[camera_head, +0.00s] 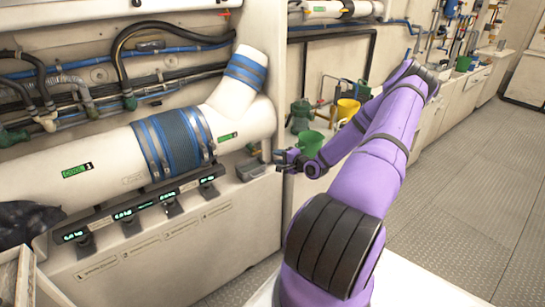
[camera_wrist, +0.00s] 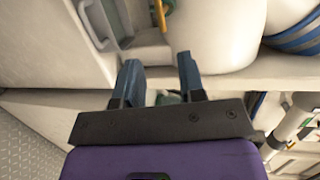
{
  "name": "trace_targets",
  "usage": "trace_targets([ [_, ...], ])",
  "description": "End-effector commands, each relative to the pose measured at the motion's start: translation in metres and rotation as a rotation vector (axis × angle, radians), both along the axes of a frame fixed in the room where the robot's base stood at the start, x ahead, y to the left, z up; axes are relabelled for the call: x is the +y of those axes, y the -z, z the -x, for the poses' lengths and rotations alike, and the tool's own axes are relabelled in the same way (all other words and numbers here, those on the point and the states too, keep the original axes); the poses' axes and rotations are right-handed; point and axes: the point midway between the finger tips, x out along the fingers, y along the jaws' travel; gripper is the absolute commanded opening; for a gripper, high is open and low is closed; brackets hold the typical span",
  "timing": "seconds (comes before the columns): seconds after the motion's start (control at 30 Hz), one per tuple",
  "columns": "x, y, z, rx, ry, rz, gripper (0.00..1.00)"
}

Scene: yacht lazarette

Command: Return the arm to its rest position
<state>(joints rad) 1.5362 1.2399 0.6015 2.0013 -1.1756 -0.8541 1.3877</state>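My purple arm reaches out from the lower middle of the head view and bends back toward the wall. My gripper (camera_head: 285,158) is at its end, close to the right end of the white ledge. In the wrist view my gripper (camera_wrist: 160,78) shows two blue fingers standing apart with nothing between them. The gripper is open and empty. Its fingers appear in front of a pale wall edge; I cannot tell if they touch anything.
A white pipe (camera_head: 100,166) with a blue-grey sleeve runs along the left. Below it is a panel with several lit displays (camera_head: 124,214). The grey floor (camera_head: 470,190) at right is clear.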

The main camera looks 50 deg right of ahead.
Motion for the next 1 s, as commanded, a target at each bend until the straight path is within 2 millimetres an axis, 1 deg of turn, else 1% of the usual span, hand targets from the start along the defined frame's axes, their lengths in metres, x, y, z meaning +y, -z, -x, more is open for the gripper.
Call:
trace_targets([
  [0.17,0.0,-0.001,0.005,0.0,0.0,0.0,0.36],
  [0.73,0.001,-0.002,0.004,0.005,-0.003,0.004,0.36],
  [0.87,0.006,-0.009,-0.004,0.054,-0.033,0.054,0.36],
  [1.0,0.02,-0.027,-0.019,0.174,-0.099,0.172,0.36],
])
